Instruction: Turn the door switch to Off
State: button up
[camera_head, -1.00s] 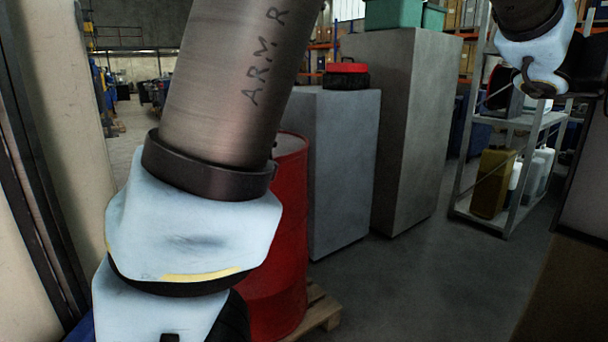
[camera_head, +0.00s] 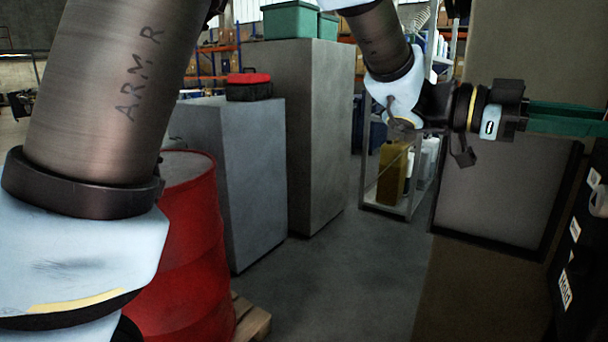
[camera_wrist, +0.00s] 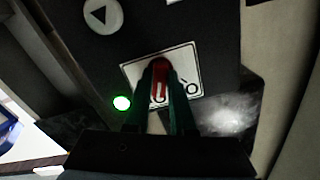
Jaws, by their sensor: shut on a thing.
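A red door switch handle (camera_wrist: 160,68) sits on a white marked plate (camera_wrist: 186,56) on a dark panel (camera_wrist: 205,22) in the wrist view. My gripper (camera_wrist: 162,90) has its dark green fingers on either side of the red handle and is shut on it. The fingers partly cover the handle and the plate's markings, so I cannot tell the handle's exact setting. In the head view my gripper (camera_head: 604,120) reaches to the right edge. The switch itself is not visible in the head view.
A lit green lamp (camera_wrist: 121,102) and a round button with a triangle (camera_wrist: 103,16) are on the panel near the switch. A red drum (camera_head: 180,260), grey cabinets (camera_head: 245,190) and a shelf with a yellow can (camera_head: 392,172) stand left of the gripper. Bare floor (camera_head: 330,275) lies between.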

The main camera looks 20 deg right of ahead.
jog(key=n+p, duration=0.1)
jog(key=p, duration=0.1)
jog(key=n+p, duration=0.2)
jog(key=shift+r, duration=0.35)
jog(key=n, duration=0.7)
jog(key=f+n, duration=0.1)
jog(key=n, duration=0.2)
jog(key=shift+w+d+n, duration=0.1)
jog(key=shift+d+n, duration=0.05)
jog(key=shift+n, duration=0.25)
jog(key=o, duration=1.6)
jog(key=shift+r, duration=0.15)
jog(key=shift+c, duration=0.2)
jog(key=v, duration=0.7)
